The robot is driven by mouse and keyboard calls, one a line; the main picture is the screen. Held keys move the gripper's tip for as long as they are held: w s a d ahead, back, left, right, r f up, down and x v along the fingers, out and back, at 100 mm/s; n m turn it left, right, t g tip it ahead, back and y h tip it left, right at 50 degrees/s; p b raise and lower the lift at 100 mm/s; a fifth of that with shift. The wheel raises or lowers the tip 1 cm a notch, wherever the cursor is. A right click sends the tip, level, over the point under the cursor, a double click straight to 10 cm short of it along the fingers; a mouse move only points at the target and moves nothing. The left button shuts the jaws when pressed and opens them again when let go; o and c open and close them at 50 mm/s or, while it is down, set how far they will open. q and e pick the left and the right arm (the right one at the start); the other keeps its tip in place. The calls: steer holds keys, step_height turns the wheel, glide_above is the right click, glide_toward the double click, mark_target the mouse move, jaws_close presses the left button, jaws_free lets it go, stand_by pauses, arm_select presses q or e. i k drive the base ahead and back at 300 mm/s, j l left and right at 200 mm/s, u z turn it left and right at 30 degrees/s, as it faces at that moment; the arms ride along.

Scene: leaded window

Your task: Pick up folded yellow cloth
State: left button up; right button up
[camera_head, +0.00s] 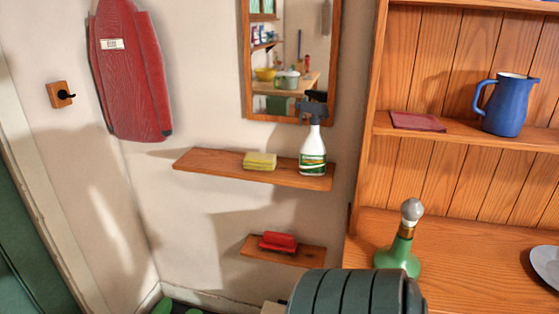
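The folded yellow cloth (260,161) lies flat on a narrow wooden wall shelf (208,165), near the middle of its length. A white spray bottle (313,150) with a green label and dark trigger head stands upright to its right on the same shelf, a little apart from it. Nothing covers the cloth from this view. Neither of my grippers shows in the head view, so I cannot see their state.
A mirror (335,65) hangs above the shelf. A lower shelf (306,256) holds a red object (278,242). At right, a wooden dresser (455,232) bears a green bottle (398,257) and blue jug (507,105). A dark ribbed cylinder fills the bottom centre.

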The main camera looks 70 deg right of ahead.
mark_target(255, 162)
steer(key=z, duration=2.05)
